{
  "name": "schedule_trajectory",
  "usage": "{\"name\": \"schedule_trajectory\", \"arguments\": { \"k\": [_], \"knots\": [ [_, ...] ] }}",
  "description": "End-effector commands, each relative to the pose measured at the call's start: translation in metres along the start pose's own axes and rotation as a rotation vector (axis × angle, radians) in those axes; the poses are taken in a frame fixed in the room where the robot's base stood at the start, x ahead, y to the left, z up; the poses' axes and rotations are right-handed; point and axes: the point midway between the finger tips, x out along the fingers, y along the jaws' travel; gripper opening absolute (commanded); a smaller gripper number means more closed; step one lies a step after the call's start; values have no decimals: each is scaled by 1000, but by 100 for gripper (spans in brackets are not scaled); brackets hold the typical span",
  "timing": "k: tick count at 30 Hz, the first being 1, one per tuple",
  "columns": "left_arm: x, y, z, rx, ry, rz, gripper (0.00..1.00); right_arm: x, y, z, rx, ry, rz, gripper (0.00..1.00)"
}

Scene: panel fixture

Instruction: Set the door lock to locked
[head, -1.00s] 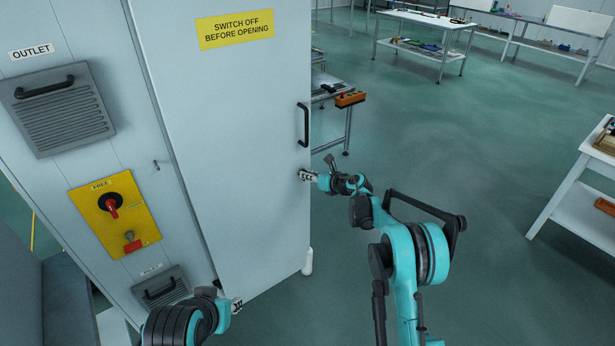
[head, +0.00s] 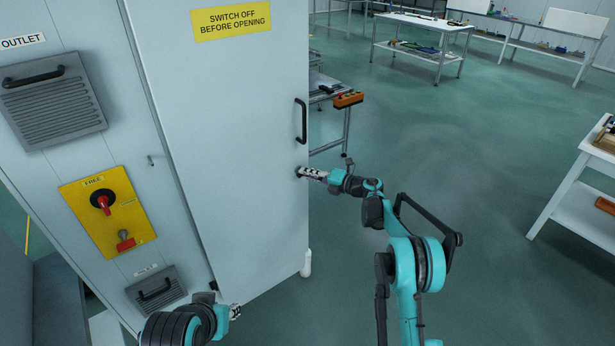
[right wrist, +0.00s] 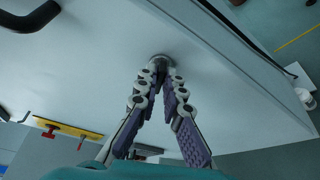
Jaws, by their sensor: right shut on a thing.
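The cabinet door (head: 235,110) is a tall pale panel standing out from the cabinet, with a black bar handle (head: 301,121) near its far edge. Below the handle is the small round door lock (right wrist: 161,61), seen in the right wrist view between my fingertips. My right gripper (head: 301,172) is shut on it; the fingers hide most of the lock, so its setting cannot be read. The right gripper (right wrist: 161,72) meets the door face there. My left gripper (head: 236,311) is low by the door's bottom, apart from it, its jaws too small to judge.
A yellow plate (head: 107,211) with a red rotary switch and a red-based toggle is on the cabinet at left. Vent covers with handles (head: 52,100) sit above and below it. A white door stop (head: 306,263) is at the door's lower corner. Open floor lies to the right.

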Motion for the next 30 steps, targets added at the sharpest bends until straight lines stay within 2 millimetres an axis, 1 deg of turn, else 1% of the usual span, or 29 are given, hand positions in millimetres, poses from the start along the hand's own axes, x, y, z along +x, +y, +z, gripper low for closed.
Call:
{"name": "schedule_trajectory", "arguments": {
  "k": [6,13,21,30],
  "knots": [
    [8,0,6,0,0,0,32,2,-3,-1,162,-1,69,0],
    [13,0,9,0,0,0,32,2,-3,-1,285,0,119,0],
    [15,0,11,0,0,0,32,2,-3,-1,354,0,148,0],
    [16,0,11,0,0,0,32,2,-2,-1,367,-1,153,0]
  ]
}}
